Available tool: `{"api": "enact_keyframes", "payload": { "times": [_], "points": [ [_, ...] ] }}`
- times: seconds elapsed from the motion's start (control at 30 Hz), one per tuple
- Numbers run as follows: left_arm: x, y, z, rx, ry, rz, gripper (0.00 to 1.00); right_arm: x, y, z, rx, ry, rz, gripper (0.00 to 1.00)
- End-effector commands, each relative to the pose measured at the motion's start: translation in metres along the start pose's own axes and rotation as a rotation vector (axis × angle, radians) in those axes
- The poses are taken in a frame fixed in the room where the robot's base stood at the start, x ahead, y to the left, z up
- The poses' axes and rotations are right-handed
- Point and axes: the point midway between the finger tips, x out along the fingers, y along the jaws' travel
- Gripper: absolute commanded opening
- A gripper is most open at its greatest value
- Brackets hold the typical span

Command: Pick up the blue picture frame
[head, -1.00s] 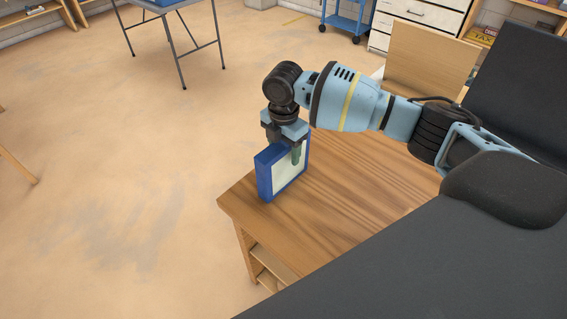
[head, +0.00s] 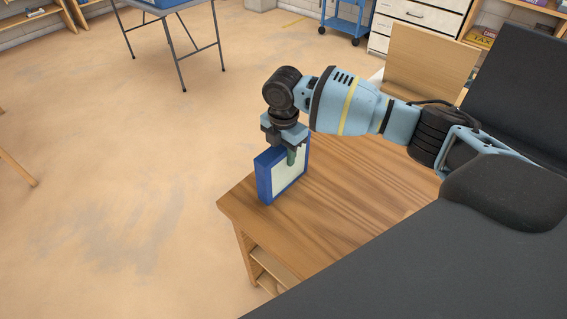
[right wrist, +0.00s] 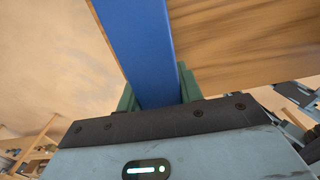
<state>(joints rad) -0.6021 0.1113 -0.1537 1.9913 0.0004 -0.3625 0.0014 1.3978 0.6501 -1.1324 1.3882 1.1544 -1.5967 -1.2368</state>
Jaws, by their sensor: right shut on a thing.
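The blue picture frame (head: 265,179) with a pale inner face stands upright near the left corner of the wooden table (head: 340,200). My right gripper (head: 289,154) reaches down over its top edge and is shut on it. In the right wrist view the frame's blue edge (right wrist: 140,45) runs between the two green fingers, which touch it on both sides. The frame's lower edge appears to be at the tabletop; I cannot tell whether there is a gap. My left gripper is not in view.
A wooden panel (head: 428,62) stands at the table's far end. A metal-legged table (head: 172,50), a blue cart (head: 345,25) and white drawers (head: 420,14) stand farther back. The tabletop right of the frame is bare, and the floor to the left is open.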

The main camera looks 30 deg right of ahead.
Motion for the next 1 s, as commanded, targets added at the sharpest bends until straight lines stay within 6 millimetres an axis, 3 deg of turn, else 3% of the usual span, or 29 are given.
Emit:
{"api": "enact_keyframes", "payload": {
  "times": [0.27,0.5,1.0],
  "points": [
    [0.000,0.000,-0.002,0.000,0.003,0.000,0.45,-0.007,0.001,0.000,0.000,0.000,0.002,0.00],
    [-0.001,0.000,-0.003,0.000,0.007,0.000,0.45,-0.038,0.001,0.001,0.000,0.000,0.005,0.00],
    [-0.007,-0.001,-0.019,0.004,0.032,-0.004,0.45,-0.047,-0.078,-0.062,-0.004,0.000,0.003,0.00]
  ]
}}
